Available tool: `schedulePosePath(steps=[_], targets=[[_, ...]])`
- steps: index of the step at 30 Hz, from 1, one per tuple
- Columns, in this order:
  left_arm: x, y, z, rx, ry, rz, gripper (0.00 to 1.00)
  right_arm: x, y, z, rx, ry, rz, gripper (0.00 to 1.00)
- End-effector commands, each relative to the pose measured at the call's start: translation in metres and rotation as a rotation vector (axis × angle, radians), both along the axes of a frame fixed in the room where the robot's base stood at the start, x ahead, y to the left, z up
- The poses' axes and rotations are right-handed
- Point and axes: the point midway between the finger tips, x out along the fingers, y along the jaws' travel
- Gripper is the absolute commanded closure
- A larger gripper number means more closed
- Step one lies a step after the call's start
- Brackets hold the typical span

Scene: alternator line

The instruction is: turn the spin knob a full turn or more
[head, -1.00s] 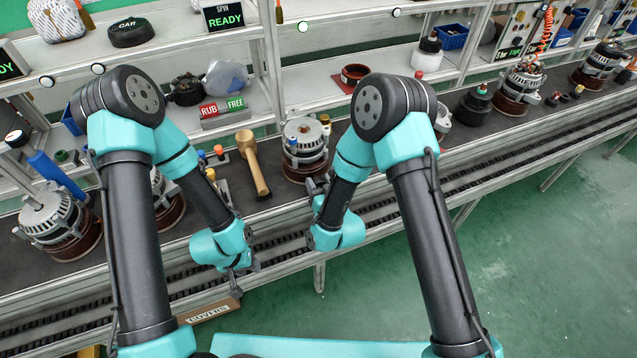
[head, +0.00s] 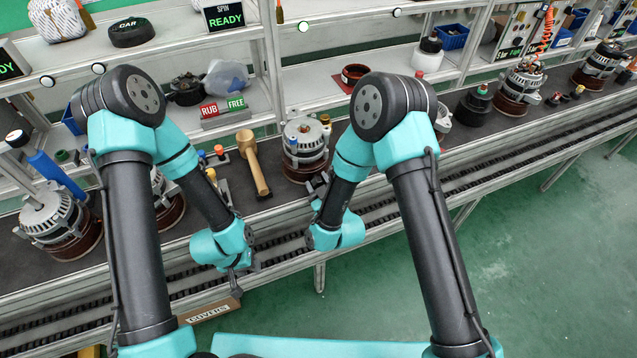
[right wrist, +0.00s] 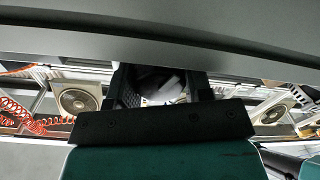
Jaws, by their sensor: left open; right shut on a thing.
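The middle alternator (head: 304,140) stands upright on its brown round base on the dark bench, beside a wooden mallet (head: 254,165). My right gripper (head: 318,185) is at the front foot of this alternator. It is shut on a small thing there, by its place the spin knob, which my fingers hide. In the right wrist view the fingers (right wrist: 160,88) show with a dim, pale shape between them, too dark to make out. My left gripper (head: 240,275) is open and empty, low in front of the bench edge.
A red and green RUB/FREE sign (head: 222,110) stands behind the mallet. Other alternators stand at the left (head: 62,222) and the far right (head: 520,86). A roller rail (head: 450,165) runs along the bench front. A COVERS box (head: 210,312) is below.

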Motion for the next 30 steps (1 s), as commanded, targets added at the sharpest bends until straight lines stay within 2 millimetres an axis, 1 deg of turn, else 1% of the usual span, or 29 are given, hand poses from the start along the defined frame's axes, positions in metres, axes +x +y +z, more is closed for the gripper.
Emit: schedulePosePath(steps=[7, 19, 20, 27, 28, 30], targets=[[0.0, 0.0, 0.0, 0.0, 0.0, 0.0, 0.57, -0.0004, -0.0001, -0.0008, -0.075, -0.032, 0.0, 0.78], [0.0, 0.0, 0.0, 0.0, 0.0, 0.0, 0.57, -0.0005, -0.0002, -0.0008, -0.085, -0.036, -0.001, 0.78], [0.0, 0.0, 0.0, 0.0, 0.0, 0.0, 0.57, -0.0005, -0.0001, -0.0009, -0.085, -0.036, -0.001, 0.53], [0.0, 0.0, 0.0, 0.0, 0.0, 0.0, 0.57, -0.0003, 0.0, -0.0006, -0.084, -0.036, 0.0, 0.3], [0.0, 0.0, 0.0, 0.0, 0.0, 0.0, 0.57, -0.0002, 0.0, -0.0006, -0.084, -0.036, 0.0, 0.28], [0.0, 0.0, 0.0, 0.0, 0.0, 0.0, 0.57, -0.0003, 0.0001, -0.0005, -0.084, -0.036, 0.0, 0.28]])
